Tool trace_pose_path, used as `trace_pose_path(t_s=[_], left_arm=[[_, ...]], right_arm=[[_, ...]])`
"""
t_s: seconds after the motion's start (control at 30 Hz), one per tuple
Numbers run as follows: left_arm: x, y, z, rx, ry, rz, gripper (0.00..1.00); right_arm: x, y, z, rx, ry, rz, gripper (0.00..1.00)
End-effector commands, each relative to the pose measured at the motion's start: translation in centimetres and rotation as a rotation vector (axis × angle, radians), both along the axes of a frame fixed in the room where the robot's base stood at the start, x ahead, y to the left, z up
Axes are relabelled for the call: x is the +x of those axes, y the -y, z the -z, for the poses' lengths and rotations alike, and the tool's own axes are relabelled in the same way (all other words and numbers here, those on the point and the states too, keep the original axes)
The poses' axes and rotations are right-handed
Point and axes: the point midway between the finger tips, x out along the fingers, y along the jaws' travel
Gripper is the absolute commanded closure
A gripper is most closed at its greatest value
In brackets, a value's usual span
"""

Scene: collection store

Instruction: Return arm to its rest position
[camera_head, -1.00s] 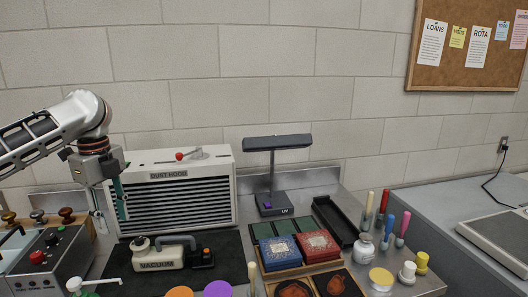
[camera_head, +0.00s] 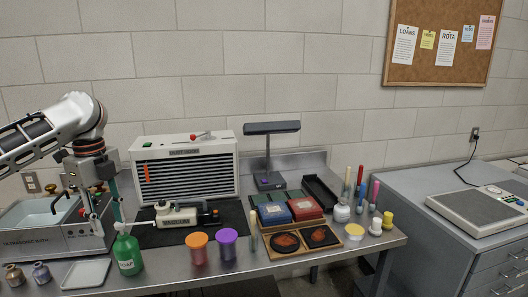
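My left arm comes in from the left, bent at a white and black joint. My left gripper (camera_head: 104,214) hangs pointing down at the left end of the bench, over the ultrasonic bath's right edge and left of the dust hood. Its two fingers, with teal showing on the right one, stand apart, and nothing shows between them. The fingertips are close to the bath in the picture; I cannot tell whether they touch it. My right arm and gripper are not in view.
Near the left gripper are the ultrasonic bath (camera_head: 52,243), dust hood (camera_head: 190,168), green soap bottle (camera_head: 127,252) and white tray (camera_head: 86,274). A vacuum (camera_head: 178,217), UV lamp (camera_head: 272,128) and orange and purple tubs stand further right. A grey cabinet (camera_head: 430,232) is at the far right.

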Motion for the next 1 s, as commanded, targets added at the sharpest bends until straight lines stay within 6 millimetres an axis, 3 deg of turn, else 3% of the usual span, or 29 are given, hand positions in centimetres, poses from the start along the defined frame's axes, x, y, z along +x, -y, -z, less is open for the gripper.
trace_pose_path(t_s=[0.23,0.37,0.5,0.7,1.0], left_arm=[[0.7,4.3,6.3,-0.041,0.005,-0.055,0.66],[0.9,7.1,10.4,-0.077,0.015,-0.097,0.66],[0.6,11.3,15.9,-0.145,0.029,-0.159,0.66],[-0.7,17.9,23.6,-0.286,0.062,-0.283,0.66],[-4.1,25.7,32.4,-0.527,0.112,-0.534,0.66]], right_arm=[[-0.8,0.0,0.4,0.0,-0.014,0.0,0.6],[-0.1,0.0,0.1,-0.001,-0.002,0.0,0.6],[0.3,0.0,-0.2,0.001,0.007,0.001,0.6],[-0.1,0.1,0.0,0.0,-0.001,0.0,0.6],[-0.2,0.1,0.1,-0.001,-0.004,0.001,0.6]])
